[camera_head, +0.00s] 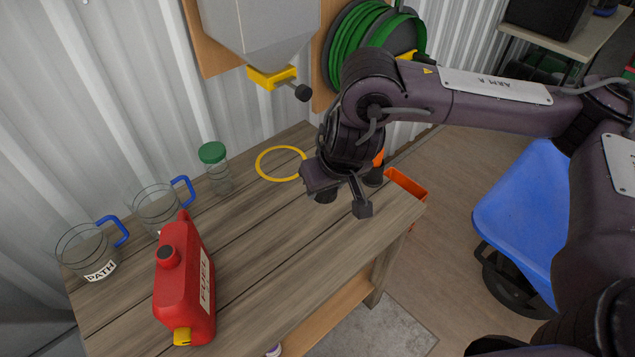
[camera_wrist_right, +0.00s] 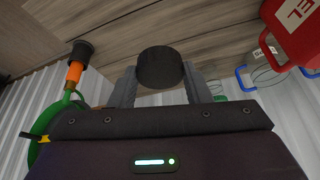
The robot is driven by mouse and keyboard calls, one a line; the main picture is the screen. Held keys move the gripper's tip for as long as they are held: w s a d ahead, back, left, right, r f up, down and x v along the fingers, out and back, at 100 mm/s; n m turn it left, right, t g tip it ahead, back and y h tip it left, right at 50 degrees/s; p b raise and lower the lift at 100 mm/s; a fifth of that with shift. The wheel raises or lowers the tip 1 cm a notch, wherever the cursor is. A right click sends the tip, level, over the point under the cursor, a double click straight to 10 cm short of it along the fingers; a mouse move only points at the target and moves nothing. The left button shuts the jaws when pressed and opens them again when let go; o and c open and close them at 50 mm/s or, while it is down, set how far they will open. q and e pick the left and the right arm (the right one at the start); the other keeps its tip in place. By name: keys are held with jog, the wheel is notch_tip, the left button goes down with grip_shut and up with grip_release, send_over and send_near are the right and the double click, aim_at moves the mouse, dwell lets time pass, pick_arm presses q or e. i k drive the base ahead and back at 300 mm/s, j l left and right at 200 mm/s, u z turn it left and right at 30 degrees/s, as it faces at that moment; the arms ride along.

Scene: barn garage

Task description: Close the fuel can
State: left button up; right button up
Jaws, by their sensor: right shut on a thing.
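The red fuel can (camera_head: 186,290) stands on the wooden workbench at the left in the head view, with a dark round opening (camera_head: 167,254) on its top and a yellow piece (camera_head: 182,337) at its near lower end. Part of the can shows at the upper right of the right wrist view (camera_wrist_right: 285,35). My right gripper (camera_head: 343,204) is over the bench's right part, well away from the can. In the right wrist view, its fingers (camera_wrist_right: 160,84) are shut on a round black cap (camera_wrist_right: 160,68). My left gripper is not in view.
Clear pitchers with blue handles (camera_head: 125,232) (camera_head: 188,190) and a green-lidded jar (camera_head: 212,153) stand along the wall. A yellow ring (camera_head: 262,174) lies behind my gripper. An orange-and-black object (camera_wrist_right: 75,70) stands beside it. The bench between can and gripper is clear.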

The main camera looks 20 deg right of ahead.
aim_at(184, 291)
jog(key=u, duration=1.85)
jog(key=k+l, duration=0.8)
jog(key=l, duration=0.15)
